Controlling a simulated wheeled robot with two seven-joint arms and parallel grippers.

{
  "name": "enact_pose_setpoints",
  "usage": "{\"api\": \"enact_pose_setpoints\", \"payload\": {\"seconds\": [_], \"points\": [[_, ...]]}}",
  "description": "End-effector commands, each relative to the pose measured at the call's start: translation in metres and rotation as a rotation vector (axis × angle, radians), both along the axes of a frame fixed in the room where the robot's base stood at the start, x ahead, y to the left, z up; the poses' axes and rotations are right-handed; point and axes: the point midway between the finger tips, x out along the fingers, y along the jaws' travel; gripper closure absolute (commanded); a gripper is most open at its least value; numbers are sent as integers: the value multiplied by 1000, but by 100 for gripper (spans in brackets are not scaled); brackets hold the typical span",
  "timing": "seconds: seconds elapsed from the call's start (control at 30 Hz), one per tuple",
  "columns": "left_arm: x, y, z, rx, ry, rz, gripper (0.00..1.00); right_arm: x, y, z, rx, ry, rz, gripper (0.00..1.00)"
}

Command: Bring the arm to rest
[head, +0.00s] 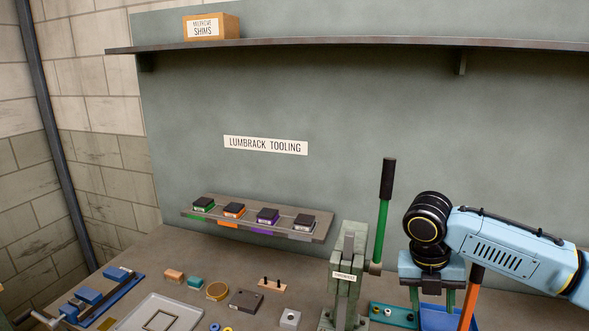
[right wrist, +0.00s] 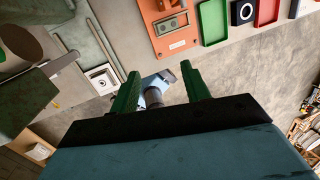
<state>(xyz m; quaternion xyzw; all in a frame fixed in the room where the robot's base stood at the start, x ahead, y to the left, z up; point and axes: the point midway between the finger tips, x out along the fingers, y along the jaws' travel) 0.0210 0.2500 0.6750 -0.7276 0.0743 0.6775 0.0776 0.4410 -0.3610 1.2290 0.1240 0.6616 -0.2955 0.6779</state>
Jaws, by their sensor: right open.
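My right arm (head: 515,247) comes in from the right in the head view. Its gripper (head: 432,303) points down beside the press, with its green fingers apart. In the right wrist view the two green fingers (right wrist: 160,84) are spread with nothing held between them. The press (head: 345,280) has a grey-green frame with a small label. Its green lever (head: 382,222) with a black grip stands nearly upright, left of my right gripper and apart from it. The lower fingertips are partly hidden in the head view. My left gripper is not in view.
A sloped rack (head: 260,219) with several black-topped blocks stands at the back. Small parts, a grey tray (head: 185,309) and a blue vise (head: 88,297) lie left on the bench. An orange post (head: 470,296) stands close right of my gripper. A shelf (head: 340,43) runs above.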

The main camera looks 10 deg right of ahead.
Motion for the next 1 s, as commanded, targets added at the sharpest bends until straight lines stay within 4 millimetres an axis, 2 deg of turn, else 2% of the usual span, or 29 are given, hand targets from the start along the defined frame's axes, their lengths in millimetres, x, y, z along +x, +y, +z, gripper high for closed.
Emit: {"api": "enact_pose_setpoints", "payload": {"seconds": [0.03, 0.2, 0.4, 0.5, 0.6, 0.73, 0.9, 1.0], "points": [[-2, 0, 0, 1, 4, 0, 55, -5, 24, -22, 17, -20, -20, 53], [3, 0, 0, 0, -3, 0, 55, -24, 94, -72, 112, -130, -184, 53], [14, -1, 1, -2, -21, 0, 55, -61, 163, -112, 284, -223, -492, 53], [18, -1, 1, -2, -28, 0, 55, -81, 188, -124, 372, -249, -694, 53], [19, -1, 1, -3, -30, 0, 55, -101, 204, -132, 448, -267, -928, 53], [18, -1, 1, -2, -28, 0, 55, -128, 210, -140, 516, -280, -1270, 53], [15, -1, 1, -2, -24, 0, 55, -160, 196, -147, 533, -307, -1694, 53], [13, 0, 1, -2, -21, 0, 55, -177, 184, -150, 521, -330, -1885, 53]]}}
